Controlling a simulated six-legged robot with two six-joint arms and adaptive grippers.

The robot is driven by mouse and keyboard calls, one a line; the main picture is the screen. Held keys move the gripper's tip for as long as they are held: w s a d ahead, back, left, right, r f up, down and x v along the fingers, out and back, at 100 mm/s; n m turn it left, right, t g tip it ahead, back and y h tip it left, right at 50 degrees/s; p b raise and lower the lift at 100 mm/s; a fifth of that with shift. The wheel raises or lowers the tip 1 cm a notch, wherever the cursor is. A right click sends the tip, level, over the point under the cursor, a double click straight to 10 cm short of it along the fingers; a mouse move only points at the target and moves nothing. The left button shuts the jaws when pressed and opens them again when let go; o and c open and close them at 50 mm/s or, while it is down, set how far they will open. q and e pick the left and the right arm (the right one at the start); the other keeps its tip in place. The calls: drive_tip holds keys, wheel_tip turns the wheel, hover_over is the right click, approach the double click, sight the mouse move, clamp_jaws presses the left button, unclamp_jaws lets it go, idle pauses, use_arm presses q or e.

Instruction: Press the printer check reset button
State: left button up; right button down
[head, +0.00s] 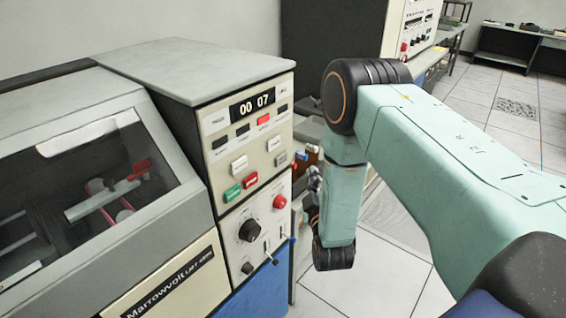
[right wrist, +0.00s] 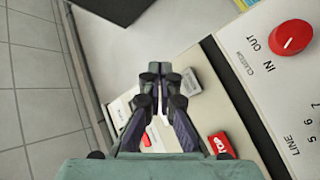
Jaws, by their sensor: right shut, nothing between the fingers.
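The printer's control panel (head: 213,170) faces right, with a "00 07" counter at the top. Below it are a green button (head: 232,193), a red button (head: 250,180), two white buttons and a small grey button (head: 281,159). Their labels are too small in the head view to tell which is check reset. My right gripper (head: 312,190) is beside the panel, partly hidden by my arm. In the right wrist view, the right gripper (right wrist: 153,78) is shut and empty over the panel, its tips beside a grey button (right wrist: 190,81); contact cannot be told. My left gripper is out of view.
A red knob (head: 279,201) and a black knob (head: 249,231) stick out lower on the panel. The printer's glass-covered housing (head: 90,170) is at left. A second machine (head: 411,30) stands behind my right arm. Tiled floor is open at right.

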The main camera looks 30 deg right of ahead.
sight(281, 159)
drive_tip(key=w+a+b, duration=0.2)
drive_tip(key=w, duration=0.3)
drive_tip(key=shift+w+a, duration=0.25)
drive_tip(key=shift+w, duration=0.15)
drive_tip(key=shift+a, duration=0.3)
drive_tip(key=shift+d, duration=0.25)
drive_tip(key=shift+a, duration=0.2)
drive_tip(key=shift+d, duration=0.15)
